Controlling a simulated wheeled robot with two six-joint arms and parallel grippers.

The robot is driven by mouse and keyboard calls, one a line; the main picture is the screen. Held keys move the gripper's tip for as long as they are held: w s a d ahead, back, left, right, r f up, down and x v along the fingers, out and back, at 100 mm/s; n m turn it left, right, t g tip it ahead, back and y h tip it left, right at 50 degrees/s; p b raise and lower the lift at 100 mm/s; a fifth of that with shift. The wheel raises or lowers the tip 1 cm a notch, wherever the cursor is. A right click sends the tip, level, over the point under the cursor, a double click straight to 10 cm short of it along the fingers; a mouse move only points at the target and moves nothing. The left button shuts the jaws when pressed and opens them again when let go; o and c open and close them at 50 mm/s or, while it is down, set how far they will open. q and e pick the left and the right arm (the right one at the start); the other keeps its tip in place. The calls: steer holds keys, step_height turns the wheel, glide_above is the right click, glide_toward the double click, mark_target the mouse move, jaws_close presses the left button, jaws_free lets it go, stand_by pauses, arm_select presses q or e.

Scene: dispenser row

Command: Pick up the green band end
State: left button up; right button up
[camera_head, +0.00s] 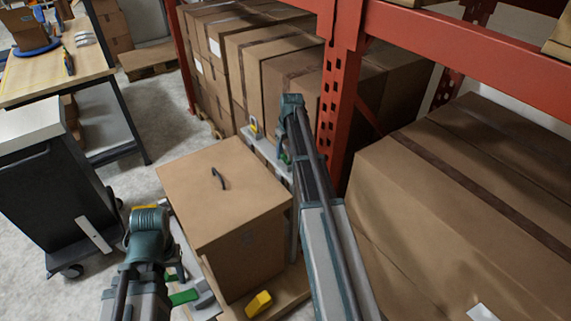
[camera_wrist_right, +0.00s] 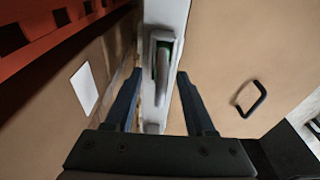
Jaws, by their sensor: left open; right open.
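In the right wrist view, a pale dispenser (camera_wrist_right: 165,38) with a grey curved part stands on a white strip, and a narrow green piece (camera_wrist_right: 155,62), perhaps the green band end, shows inside it, partly hidden. My right gripper (camera_wrist_right: 159,75) is open, its fingers on either side of the dispenser, with nothing held. How far it is above the dispenser, I cannot tell. In the head view, a green patch (camera_head: 285,157) shows beside my right arm. Another green piece (camera_head: 183,297) lies low at the left, close to my left gripper (camera_head: 178,272), whose fingers are mostly hidden.
A large carton (camera_head: 222,185) with a dark handle stands between my arms. A yellow piece (camera_head: 259,302) lies before it; another (camera_head: 254,125) is behind. A red rack post (camera_head: 338,90) and stacked cartons (camera_head: 460,190) crowd the right. A dark cart (camera_head: 60,190) stands left.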

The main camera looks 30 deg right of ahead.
steer(key=shift+w+f, duration=0.1)
steer(key=shift+f, duration=0.6)
steer(key=shift+r, duration=0.1)
jaws_close()
stand_by(0.8)
